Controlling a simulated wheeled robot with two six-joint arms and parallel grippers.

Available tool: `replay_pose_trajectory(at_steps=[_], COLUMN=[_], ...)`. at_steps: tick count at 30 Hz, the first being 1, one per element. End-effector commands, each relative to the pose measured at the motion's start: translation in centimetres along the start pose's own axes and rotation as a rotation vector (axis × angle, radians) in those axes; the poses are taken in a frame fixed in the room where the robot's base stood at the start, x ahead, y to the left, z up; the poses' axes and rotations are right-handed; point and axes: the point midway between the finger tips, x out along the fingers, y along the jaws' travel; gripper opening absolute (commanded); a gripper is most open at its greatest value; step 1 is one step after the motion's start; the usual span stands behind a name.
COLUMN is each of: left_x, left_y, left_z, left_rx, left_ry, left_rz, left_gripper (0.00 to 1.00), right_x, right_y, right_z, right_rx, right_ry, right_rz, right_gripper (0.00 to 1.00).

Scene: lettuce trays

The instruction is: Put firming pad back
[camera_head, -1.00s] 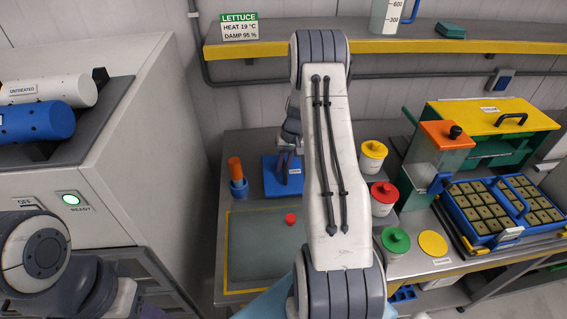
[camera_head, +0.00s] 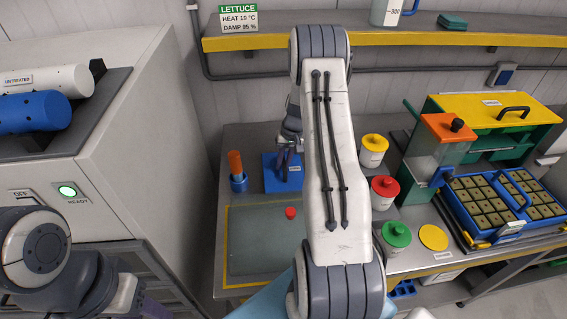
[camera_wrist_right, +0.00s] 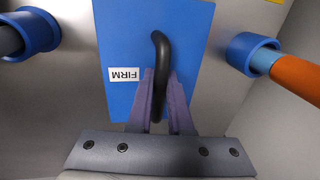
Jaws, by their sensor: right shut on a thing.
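The firming pad (camera_head: 272,180) is a blue plate at the back of the work table, left of my right arm. In the right wrist view the pad (camera_wrist_right: 118,35) carries a FIRM label and a black handle. My right gripper (camera_wrist_right: 162,85) is shut on that handle, one purple finger on each side. In the head view the right gripper (camera_head: 288,160) is partly hidden by its own arm. Whether the pad's underside touches the table is hard to tell.
A blue holder (camera_head: 239,184) with an orange-handled tool stands left of the pad. A grey-green mat (camera_head: 262,250) with a small red piece (camera_head: 291,213) lies in front. Lidded jars (camera_head: 384,190) and a blue tray (camera_head: 470,222) of plugs stand to the right.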

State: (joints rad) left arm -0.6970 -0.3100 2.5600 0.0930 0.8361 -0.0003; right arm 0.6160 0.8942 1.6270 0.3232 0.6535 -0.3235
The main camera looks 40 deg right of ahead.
Motion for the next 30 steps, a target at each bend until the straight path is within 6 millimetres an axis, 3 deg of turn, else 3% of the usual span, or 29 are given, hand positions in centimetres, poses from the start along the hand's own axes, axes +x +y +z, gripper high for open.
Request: replay_pose_trajectory(at_steps=[10, 11, 12, 13, 23, 30], left_x=[0.7, 0.6, 0.6, 0.6, 0.4, -1.6], left_y=[-0.1, 0.0, 0.0, 0.0, 0.0, 0.1], left_z=[0.0, 0.0, 0.0, 0.0, 0.0, -0.1], left_rx=[0.000, 0.000, 0.000, 0.000, 0.000, -0.001], left_ry=[0.000, 0.000, 0.000, 0.000, 0.000, 0.000], left_rz=[0.000, 0.000, 0.000, 0.000, 0.000, 0.000], left_gripper=[0.50, 0.50, 0.50, 0.50, 0.50, 0.50], right_x=[0.9, 0.7, 0.7, 0.7, 0.6, -2.1], right_y=[0.2, 0.1, 0.1, 0.1, 0.1, -0.4], right_z=[0.0, 0.0, 0.0, 0.0, 0.0, 0.0], right_rx=[0.000, 0.000, 0.000, 0.000, 0.000, 0.000], right_ry=[0.001, 0.001, 0.001, 0.001, -0.001, 0.000], right_rz=[0.000, 0.000, 0.000, 0.000, 0.000, 0.000], right_gripper=[0.00, 0.30, 0.45, 0.53, 0.53, 0.53])
